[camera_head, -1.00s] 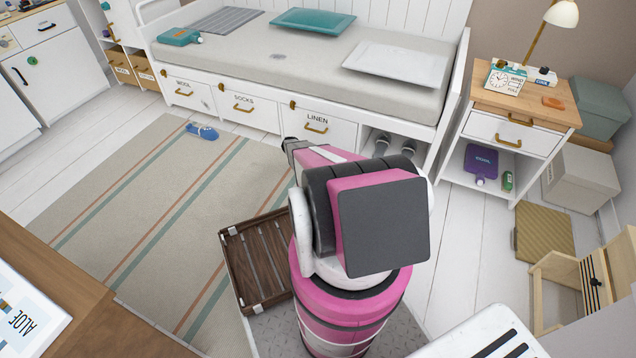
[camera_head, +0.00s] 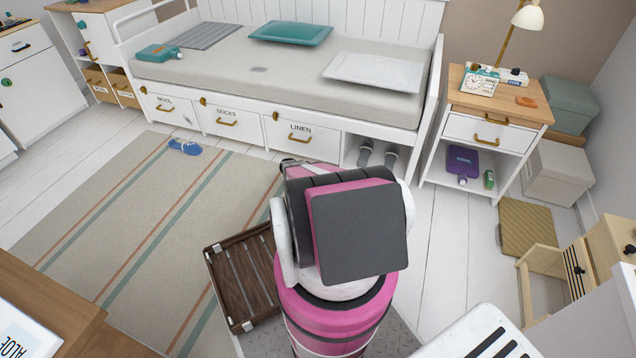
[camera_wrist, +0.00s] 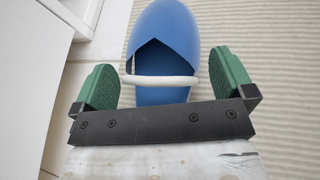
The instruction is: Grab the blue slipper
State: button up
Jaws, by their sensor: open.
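A blue slipper (camera_wrist: 163,30) with a pale band across it fills the upper middle of the wrist view. My gripper (camera_wrist: 162,72) is open, with one green finger on each side of the slipper's near end; contact is not clear. In the head view a blue slipper (camera_head: 184,147) lies on the striped rug near the bed drawers. My gripper is mostly hidden behind my arm there, to the right of that slipper. I cannot tell whether both views show the same slipper.
The white bed's drawers (camera_head: 227,122) border the rug (camera_head: 120,190) at the back. A brown slatted crate (camera_head: 243,278) is beside my base. Grey slippers (camera_head: 377,156) sit in an open bed compartment. A nightstand (camera_head: 495,103) stands right.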

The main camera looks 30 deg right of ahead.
jog(key=x, duration=0.2)
jog(key=shift+s+d+f, duration=0.15)
jog(key=shift+d, duration=0.05)
jog(key=shift+c, duration=0.3)
jog(key=c, duration=0.7)
jog(key=shift+c, duration=0.2)
